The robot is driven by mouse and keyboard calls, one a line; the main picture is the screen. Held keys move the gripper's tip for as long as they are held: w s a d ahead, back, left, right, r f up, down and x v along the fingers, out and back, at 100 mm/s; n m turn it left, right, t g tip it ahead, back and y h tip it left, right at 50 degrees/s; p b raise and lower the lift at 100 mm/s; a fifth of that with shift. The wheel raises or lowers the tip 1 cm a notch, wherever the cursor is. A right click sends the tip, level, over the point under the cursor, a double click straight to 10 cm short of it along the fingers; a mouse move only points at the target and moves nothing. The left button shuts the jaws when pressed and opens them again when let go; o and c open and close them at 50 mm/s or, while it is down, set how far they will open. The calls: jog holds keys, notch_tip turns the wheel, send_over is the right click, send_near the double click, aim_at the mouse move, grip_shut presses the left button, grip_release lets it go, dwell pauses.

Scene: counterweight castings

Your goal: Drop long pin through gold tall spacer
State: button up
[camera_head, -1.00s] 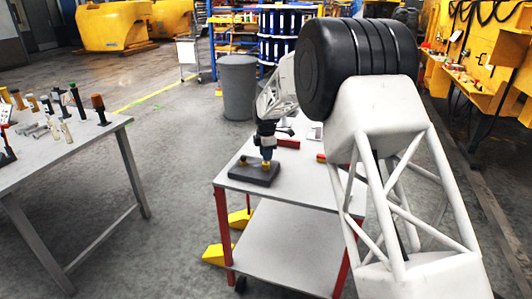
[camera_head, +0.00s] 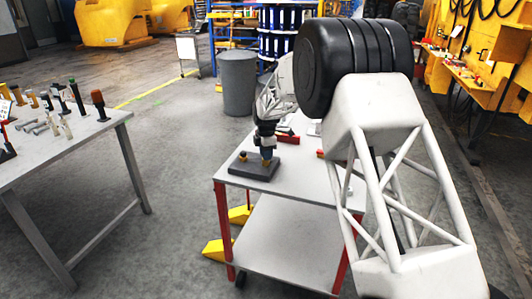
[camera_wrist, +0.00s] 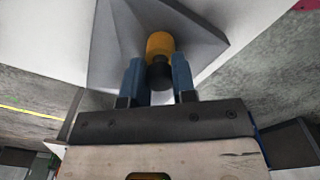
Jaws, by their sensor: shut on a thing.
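A dark grey block (camera_head: 255,171) lies on the small cart and bears two gold pieces. One gold piece (camera_head: 243,157) is at its left. The gold tall spacer (camera_head: 267,162) appears to be at its right, directly under my gripper (camera_head: 267,147). In the wrist view my gripper (camera_wrist: 158,64) has its blue fingers either side of a black round head (camera_wrist: 160,77), seemingly the long pin's, and is shut on it. The spacer (camera_wrist: 160,44) shows as a gold-orange cylinder just beyond that head, on the grey block (camera_wrist: 195,45). The pin's shaft is hidden, so I cannot tell how deep it sits.
The cart top (camera_head: 290,185) is clear in front of the block. A red item (camera_head: 287,137) lies behind it. A grey table (camera_head: 75,140) at the left carries several pins and loose parts. A grey bin (camera_head: 239,82) stands behind the cart.

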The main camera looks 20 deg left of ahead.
jog(key=shift+f, duration=0.2)
jog(key=o, duration=1)
jog(key=shift+r, duration=0.1)
jog(key=shift+r, duration=3.8)
